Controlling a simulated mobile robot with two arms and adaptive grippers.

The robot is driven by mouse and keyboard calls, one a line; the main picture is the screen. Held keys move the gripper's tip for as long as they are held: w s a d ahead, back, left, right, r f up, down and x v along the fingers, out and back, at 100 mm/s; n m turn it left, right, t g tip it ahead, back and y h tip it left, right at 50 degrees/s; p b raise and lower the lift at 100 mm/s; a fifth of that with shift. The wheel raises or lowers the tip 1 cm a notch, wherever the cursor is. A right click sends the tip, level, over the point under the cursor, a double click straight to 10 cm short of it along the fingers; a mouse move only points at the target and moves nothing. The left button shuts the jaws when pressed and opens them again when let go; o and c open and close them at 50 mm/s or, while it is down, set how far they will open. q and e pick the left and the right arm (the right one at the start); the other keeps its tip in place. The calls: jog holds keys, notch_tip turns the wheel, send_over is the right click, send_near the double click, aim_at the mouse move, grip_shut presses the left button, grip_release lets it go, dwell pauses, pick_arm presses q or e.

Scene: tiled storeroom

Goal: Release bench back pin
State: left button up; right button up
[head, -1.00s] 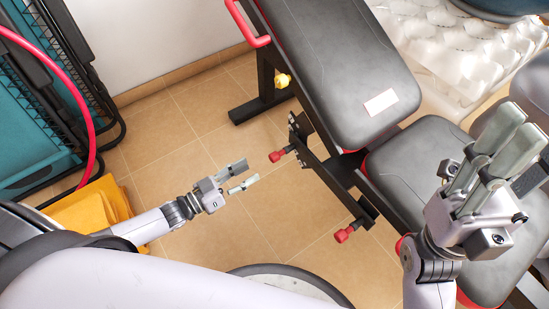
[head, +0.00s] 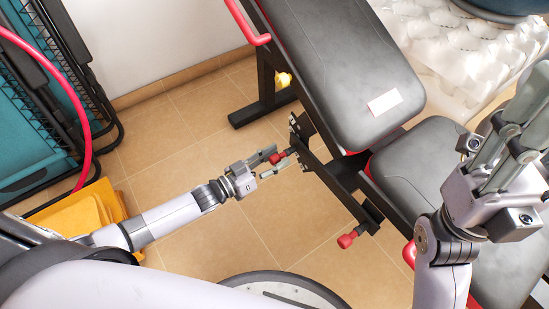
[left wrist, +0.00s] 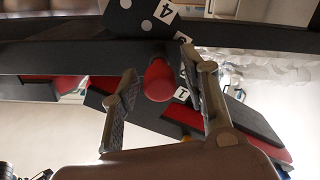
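The bench back (head: 345,60) is a black pad tilted up beside the flat seat pad (head: 412,160). The back pin's red knob (head: 279,159) sticks out from the dark bracket under the back. It also shows in the left wrist view as a red knob (left wrist: 158,82) in front of a black plate with numbered holes (left wrist: 145,18). My left gripper (head: 269,163) is open, with its fingers on either side of the knob. In the left wrist view a gap shows between the knob and each finger (left wrist: 157,75). My right gripper (head: 518,120) hangs over the seat, partly cut off; its opening is unclear.
A second red knob (head: 347,240) sits lower on the frame. Yellow padded items (head: 85,214) and a teal folded piece (head: 35,110) with a pink hose (head: 86,150) are left. Tiled floor is open between.

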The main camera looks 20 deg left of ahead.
pick_arm(q)
grip_shut()
dwell(0.6)
